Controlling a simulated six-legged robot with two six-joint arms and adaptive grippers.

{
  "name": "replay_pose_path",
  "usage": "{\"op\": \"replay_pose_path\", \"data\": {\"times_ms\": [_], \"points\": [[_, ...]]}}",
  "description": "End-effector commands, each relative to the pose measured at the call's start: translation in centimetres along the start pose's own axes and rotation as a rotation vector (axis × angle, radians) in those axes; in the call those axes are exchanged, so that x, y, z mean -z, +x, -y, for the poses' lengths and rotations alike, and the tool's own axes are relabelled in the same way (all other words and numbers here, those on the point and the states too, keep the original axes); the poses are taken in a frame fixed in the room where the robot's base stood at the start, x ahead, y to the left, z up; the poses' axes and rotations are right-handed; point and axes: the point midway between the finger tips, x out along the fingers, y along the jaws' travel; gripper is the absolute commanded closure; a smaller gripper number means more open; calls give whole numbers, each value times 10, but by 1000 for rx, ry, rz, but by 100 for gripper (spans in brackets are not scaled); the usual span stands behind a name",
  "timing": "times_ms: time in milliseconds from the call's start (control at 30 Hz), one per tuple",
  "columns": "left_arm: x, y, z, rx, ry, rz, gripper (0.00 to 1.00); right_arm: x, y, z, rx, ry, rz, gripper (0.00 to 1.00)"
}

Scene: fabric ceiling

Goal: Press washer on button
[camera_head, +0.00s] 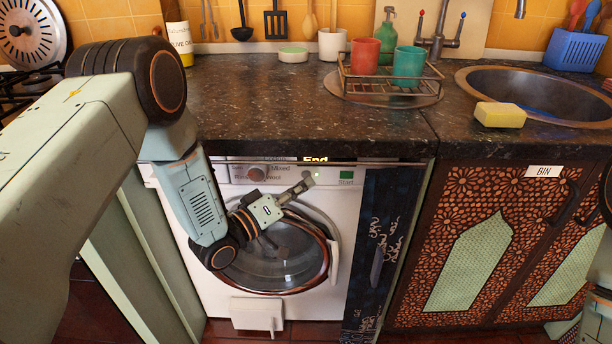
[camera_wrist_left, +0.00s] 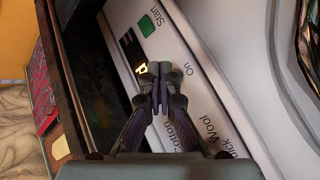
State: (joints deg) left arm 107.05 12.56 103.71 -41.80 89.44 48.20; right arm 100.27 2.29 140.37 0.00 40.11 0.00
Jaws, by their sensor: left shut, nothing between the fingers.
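The white washer (camera_head: 222,270) stands under the counter with its round glass door shut. Its control panel carries a knob (camera_head: 256,174), a lit "End" display and a green Start button (camera_head: 346,175). In the left wrist view the Start button (camera_wrist_left: 146,26) lies beyond my fingertips, and the word "On" is printed right of them. My left gripper (camera_head: 309,179) is shut and empty, its tips at the panel between the knob and Start. It also shows in the left wrist view (camera_wrist_left: 155,72). The On button itself I cannot make out; the fingers may cover it. Contact cannot be told.
The dark counter (camera_head: 240,105) overhangs the panel closely. A dish rack (camera_head: 390,78) with red and teal cups, a yellow sponge (camera_head: 500,114) and a sink (camera_head: 545,92) are on it. A patterned BIN cabinet (camera_head: 410,280) stands to the right. Part of my right arm shows at the right edge.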

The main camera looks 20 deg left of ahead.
Motion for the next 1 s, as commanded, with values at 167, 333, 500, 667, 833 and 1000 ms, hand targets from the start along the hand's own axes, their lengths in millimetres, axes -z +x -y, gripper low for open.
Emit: {"op": "replay_pose_path", "data": {"times_ms": [167, 333, 500, 667, 833, 1000], "points": [[0, 0, 0, 0, 0, 0, 100, 0, 0, 0, 0, 0, 0, 100], [0, 0, 0, 0, 0, 0, 100, 0, 0, 0, 0, 0, 0, 100], [0, 1, 1, 0, 0, 0, 100, 0, 0, 0, 0, 0, 0, 100], [3, 4, 3, -1, 0, -1, 100, 0, 2, 0, 0, 0, 0, 100], [5, 6, 5, 1, -1, 0, 100, 0, 2, 0, 0, 0, 0, 100], [5, 6, 5, 0, 0, 0, 100, 0, 2, 0, 0, 0, 0, 100]]}}
